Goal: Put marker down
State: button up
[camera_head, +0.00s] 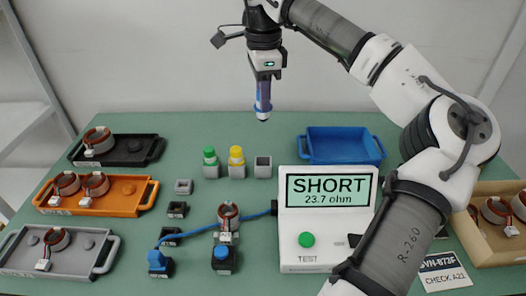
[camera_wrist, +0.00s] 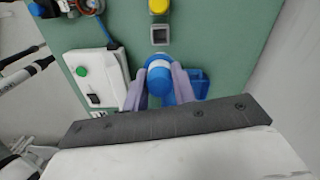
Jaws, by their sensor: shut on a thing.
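My gripper (camera_head: 263,92) is shut on the blue marker (camera_head: 263,115) and holds it upright, tip down, high above the back of the green table. In the wrist view the marker's blue end (camera_wrist: 159,76) shows between the two pale purple fingers. An empty grey square holder (camera_head: 263,166) stands on the table below the marker in the head view. It also shows beyond the marker in the wrist view (camera_wrist: 159,36). A green marker (camera_head: 210,156) and a yellow marker (camera_head: 236,155) stand in similar holders to its left.
A blue tray (camera_head: 342,161) lies empty right of the holders. The tester (camera_head: 327,258) reads SHORT, 23.7 ohm. Black (camera_head: 151,143), orange (camera_head: 142,182) and grey trays (camera_head: 99,256) hold stators at left; a cardboard box (camera_head: 485,250) is at right.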

aim_at(263, 117)
notch_tip(263, 117, down, 14)
jog(key=shift+f+p, duration=0.2)
jog(key=shift+p, duration=0.5)
jog(key=shift+f, duration=0.35)
jog(key=shift+f+b, duration=0.5)
jog(key=o, duration=1)
jog(key=shift+r, duration=0.1)
notch_tip(263, 117, up, 13)
jog(key=shift+f, duration=0.1)
